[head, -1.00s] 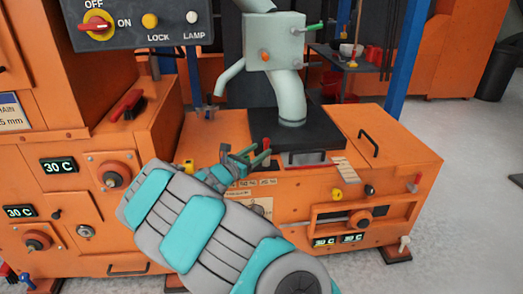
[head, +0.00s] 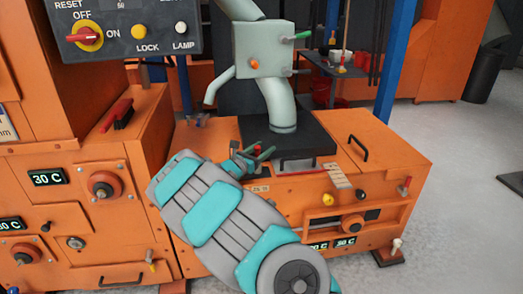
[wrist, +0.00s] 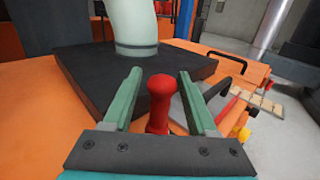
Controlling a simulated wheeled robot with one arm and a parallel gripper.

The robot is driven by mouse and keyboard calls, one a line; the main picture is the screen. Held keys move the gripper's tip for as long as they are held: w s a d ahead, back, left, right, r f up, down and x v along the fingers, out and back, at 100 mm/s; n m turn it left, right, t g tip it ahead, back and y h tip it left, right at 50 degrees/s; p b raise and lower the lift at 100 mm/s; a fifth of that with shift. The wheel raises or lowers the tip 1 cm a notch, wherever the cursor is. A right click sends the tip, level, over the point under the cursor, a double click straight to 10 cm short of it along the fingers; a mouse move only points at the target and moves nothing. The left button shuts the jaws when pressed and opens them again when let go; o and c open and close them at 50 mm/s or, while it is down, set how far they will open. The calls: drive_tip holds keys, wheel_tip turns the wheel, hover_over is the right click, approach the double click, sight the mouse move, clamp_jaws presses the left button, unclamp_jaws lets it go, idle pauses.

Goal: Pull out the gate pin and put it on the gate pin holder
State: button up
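My gripper (head: 262,153) is low over the front of the orange machine base, by the black plate (head: 312,138). In the wrist view my gripper (wrist: 159,72) has its green fingers apart. A red rounded handle (wrist: 160,102) stands upright between them, with a gap to each finger; its lower end is hidden behind the gripper body. I cannot tell for sure whether this handle is the gate pin. A green-handled pin (head: 302,36) sticks out of the grey box (head: 264,48) above. I cannot make out which part is the gate pin holder.
A grey pipe (head: 281,108) rises from the black plate. A black bar handle (head: 358,148) and a yellow knob (head: 328,200) are on the orange base (head: 400,165). A control panel (head: 125,25) hangs at upper left. Grey floor (head: 450,200) is open at right.

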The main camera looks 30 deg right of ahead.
clamp_jaws()
drive_tip(key=shift+r+p, duration=0.5)
drive_tip(key=shift+r, duration=0.2)
idle(1.1)
drive_tip(key=shift+r+p, duration=0.65)
drive_tip(key=shift+r, duration=2)
drive_tip(key=shift+r, duration=2)
drive_tip(key=shift+a, duration=0.1)
